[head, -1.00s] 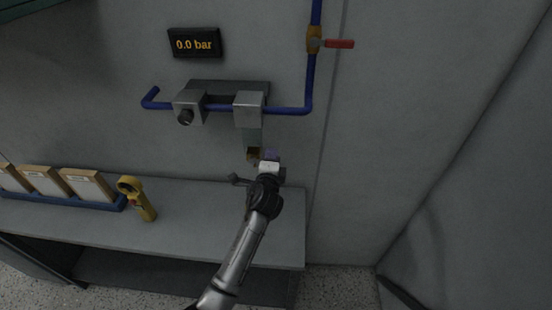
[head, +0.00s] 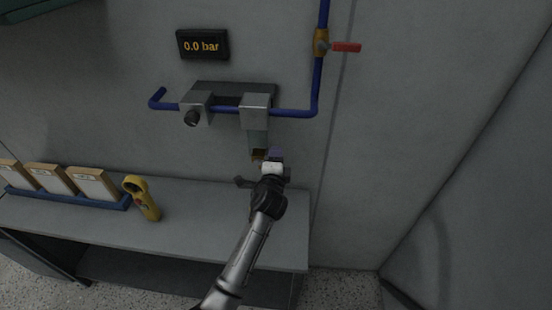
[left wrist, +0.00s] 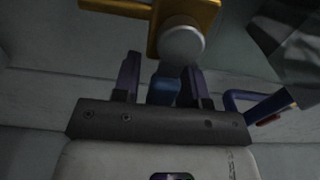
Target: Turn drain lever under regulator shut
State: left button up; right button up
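The regulator unit (head: 256,110) is on the wall, with a translucent bowl (head: 258,140) below it. The brass drain fitting (head: 258,155) is under the bowl; it also shows in the left wrist view (left wrist: 205,14) with a round grey end. A blue lever (left wrist: 163,86) sticks out from this fitting. My left gripper (head: 274,156) is just under the bowl. In the left wrist view, its two fingers (left wrist: 162,80) stand apart on either side of the blue lever, with a gap at the left finger. In the head view the gripper hides the lever. My right gripper is not in view.
A gauge (head: 203,45) reads 0.0 bar. A blue pipe (head: 317,85) carries a red-handled valve (head: 345,47). A grey bench (head: 200,215) below holds a yellow tool (head: 142,198) and a blue rack (head: 110,200) of boxes. The wall right of the pipe is clear.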

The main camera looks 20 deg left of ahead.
pick_arm(q)
jog(key=shift+o, duration=0.5)
jog(key=shift+s, duration=0.1)
jog(key=p+v, duration=0.1)
jog(key=v, duration=1.2)
jog(key=shift+s+d, duration=0.2)
jog(key=shift+s, duration=0.1)
